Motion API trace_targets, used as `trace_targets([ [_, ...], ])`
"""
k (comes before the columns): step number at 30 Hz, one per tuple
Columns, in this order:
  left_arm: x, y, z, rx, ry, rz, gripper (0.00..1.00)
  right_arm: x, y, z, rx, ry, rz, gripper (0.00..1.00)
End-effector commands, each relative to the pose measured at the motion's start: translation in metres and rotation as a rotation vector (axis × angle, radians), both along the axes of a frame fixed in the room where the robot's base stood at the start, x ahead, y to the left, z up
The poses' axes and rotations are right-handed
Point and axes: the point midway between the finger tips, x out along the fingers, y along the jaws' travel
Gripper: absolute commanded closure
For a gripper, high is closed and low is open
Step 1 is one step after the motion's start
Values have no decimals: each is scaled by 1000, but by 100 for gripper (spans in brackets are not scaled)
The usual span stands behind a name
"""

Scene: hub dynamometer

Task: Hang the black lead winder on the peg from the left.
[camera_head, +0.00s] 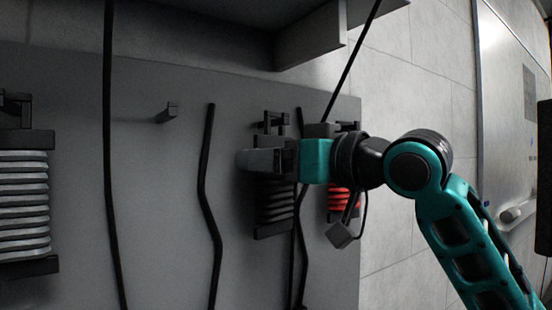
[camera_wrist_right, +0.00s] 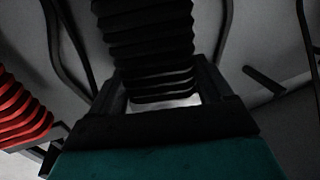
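The black lead winder (camera_head: 275,208) hangs upright on the grey panel, its top frame (camera_head: 272,122) showing above my right gripper (camera_head: 262,160). The gripper reaches in from the right and covers the winder's upper part. In the right wrist view the winder's black ribbed coils (camera_wrist_right: 150,45) run down between the two dark fingers (camera_wrist_right: 162,90), one on each side. Whether the fingers press on it or only flank it is not clear. An empty peg (camera_head: 168,112) sticks out of the panel left of the winder; it also shows in the right wrist view (camera_wrist_right: 264,80). My left gripper is not in view.
A grey winder (camera_head: 24,200) hangs at the far left. A red winder (camera_head: 340,200) hangs close on the right, partly behind my right arm; it also shows in the right wrist view (camera_wrist_right: 20,112). Several black leads hang down the panel (camera_head: 160,200). A shelf (camera_head: 310,40) overhangs above.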

Motion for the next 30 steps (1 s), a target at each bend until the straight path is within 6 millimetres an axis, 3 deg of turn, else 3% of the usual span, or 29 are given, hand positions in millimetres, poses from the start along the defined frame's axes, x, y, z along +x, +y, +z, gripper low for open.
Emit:
trace_targets([
  [5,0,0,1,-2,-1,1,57,3,0,-3,-3,9,-4,0],
  [19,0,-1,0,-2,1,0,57,2,-7,-4,-4,9,-13,0],
  [23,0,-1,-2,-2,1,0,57,-10,-20,-3,-3,5,-11,0],
  [30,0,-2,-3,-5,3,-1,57,-48,-60,-2,-3,-1,-6,0],
])
